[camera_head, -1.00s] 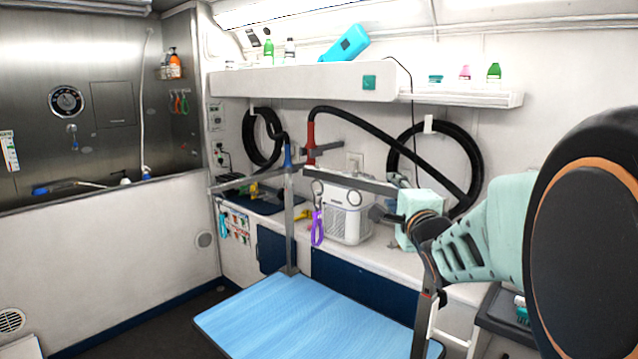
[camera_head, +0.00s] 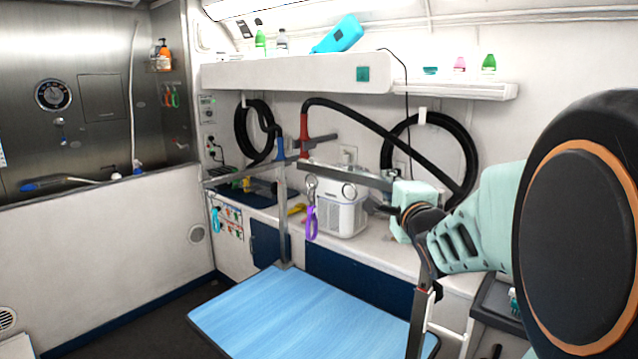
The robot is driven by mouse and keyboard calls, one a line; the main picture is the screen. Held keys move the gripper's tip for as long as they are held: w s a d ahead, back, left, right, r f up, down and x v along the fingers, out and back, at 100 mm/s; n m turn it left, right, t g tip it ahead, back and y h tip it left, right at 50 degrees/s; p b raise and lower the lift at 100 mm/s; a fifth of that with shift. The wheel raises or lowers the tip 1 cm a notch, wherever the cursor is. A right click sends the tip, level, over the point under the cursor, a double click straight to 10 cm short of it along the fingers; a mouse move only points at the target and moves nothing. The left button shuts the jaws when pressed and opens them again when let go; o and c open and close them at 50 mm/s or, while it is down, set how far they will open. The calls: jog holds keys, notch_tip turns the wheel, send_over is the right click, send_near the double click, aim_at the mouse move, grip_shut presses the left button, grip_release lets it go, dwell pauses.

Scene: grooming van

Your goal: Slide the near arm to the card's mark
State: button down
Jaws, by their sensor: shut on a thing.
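The near arm (camera_head: 345,173) is a grey horizontal bar above the blue grooming table (camera_head: 300,318), with metal rings and a purple loop (camera_head: 311,222) hanging from its left part. My gripper (camera_head: 397,210) is at the bar's right end, beside a mint-green block (camera_head: 404,195), and is shut on the near arm. My own wrist and links hide much of the contact. The near post (camera_head: 420,315) rises at the table's right edge, partly behind my arm. The far post (camera_head: 282,215) carries another bar. I cannot make out the card's mark.
The counter behind holds a white ribbed dryer box (camera_head: 342,214). Black hoses (camera_head: 440,125) hang on the wall, one crossing behind the bar. A shelf (camera_head: 300,80) with bottles runs above. The tabletop is clear.

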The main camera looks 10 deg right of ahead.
jog(key=shift+r, duration=0.15)
notch_tip(320, 180, up, 13)
jog(key=p, duration=0.9)
jog(key=c, duration=1.8)
grip_release()
jog(key=shift+f, duration=0.2)
jog(key=shift+o, duration=0.2)
jog(key=shift+f, duration=0.1)
jog(key=shift+f, duration=0.1)
